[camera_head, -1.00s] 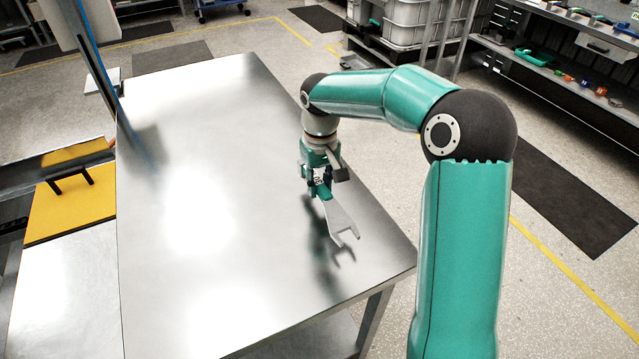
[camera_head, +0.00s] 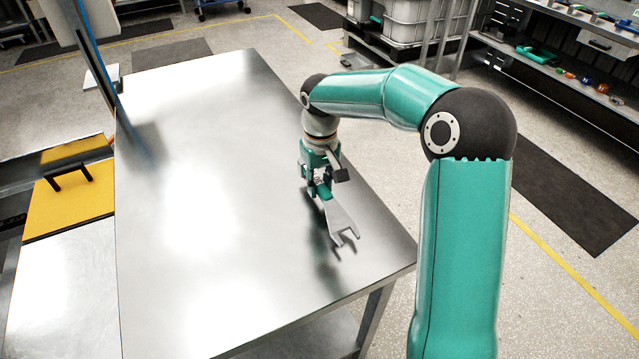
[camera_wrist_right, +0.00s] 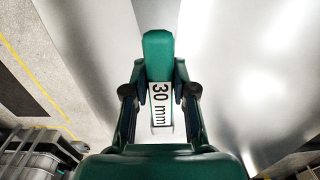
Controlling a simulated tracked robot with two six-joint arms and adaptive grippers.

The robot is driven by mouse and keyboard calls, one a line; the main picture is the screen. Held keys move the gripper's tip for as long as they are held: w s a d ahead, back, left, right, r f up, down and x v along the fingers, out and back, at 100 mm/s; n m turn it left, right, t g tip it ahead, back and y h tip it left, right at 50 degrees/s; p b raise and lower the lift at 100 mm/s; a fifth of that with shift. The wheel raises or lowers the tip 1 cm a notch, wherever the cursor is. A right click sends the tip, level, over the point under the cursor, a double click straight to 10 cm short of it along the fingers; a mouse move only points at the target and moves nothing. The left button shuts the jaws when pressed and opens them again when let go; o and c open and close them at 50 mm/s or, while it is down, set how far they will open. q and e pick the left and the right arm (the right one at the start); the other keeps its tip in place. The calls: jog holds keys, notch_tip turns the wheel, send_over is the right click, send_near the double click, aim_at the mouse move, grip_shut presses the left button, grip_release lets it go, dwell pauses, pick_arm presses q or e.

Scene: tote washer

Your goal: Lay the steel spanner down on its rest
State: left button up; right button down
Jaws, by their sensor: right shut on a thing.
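My right gripper (camera_head: 322,186) is shut on the steel spanner (camera_head: 339,220) above the right part of the steel table. The spanner's open jaw end points down toward the table's front right corner. Its reflection or shadow lies close beneath it; I cannot tell whether the tip touches the table. In the right wrist view, a dark green grip (camera_wrist_right: 158,52) with a white "30 mm" label (camera_wrist_right: 160,103) sits between the fingers of the right gripper (camera_wrist_right: 159,92). I cannot make out a separate rest. My left gripper is not in view.
The steel table top (camera_head: 200,170) is bare and shiny, with wide free room left of the spanner. A yellow panel with a black handle (camera_head: 70,200) lies at the left. A shelf with small coloured items (camera_head: 560,70) stands at the far right.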

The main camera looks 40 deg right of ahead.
jog(key=shift+f+b, duration=0.55)
jog(key=shift+f, duration=0.65)
jog(key=shift+c, duration=1.5)
grip_release()
jog(key=shift+r, duration=0.1)
jog(key=shift+r+p, duration=3.6)
jog(key=shift+r, duration=0.85)
jog(key=shift+s, duration=0.1)
